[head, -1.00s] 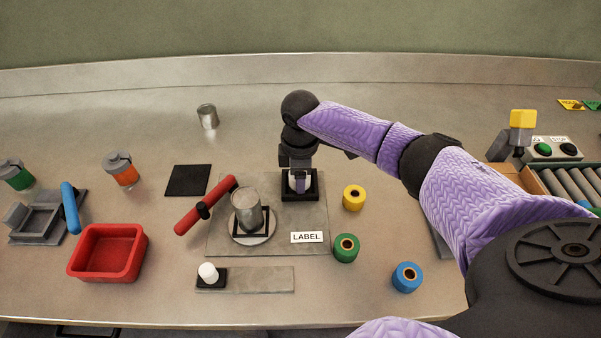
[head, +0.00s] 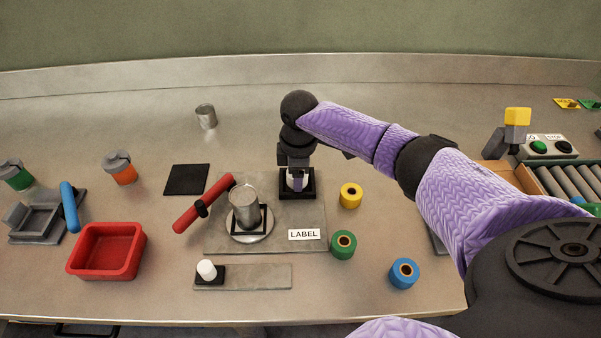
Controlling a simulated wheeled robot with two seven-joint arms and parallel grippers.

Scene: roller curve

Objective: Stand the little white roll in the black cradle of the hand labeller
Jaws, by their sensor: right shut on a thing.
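The hand labeller is a grey plate (head: 270,240) with a LABEL tag (head: 304,234), a red-handled lever and a black square cradle (head: 309,191) at its back right. My right gripper (head: 297,183) points down into the cradle, shut on a small white roll (head: 291,181). Only a sliver of the roll shows between the fingers, so I cannot tell whether it touches the cradle floor. My left gripper is not in view.
Yellow (head: 351,195), green (head: 343,245) and blue (head: 403,273) rolls stand right of the labeller. A red tray (head: 107,251) is at the left. A white-topped piece (head: 206,270) sits on a strip in front. Another can (head: 206,117) stands behind.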

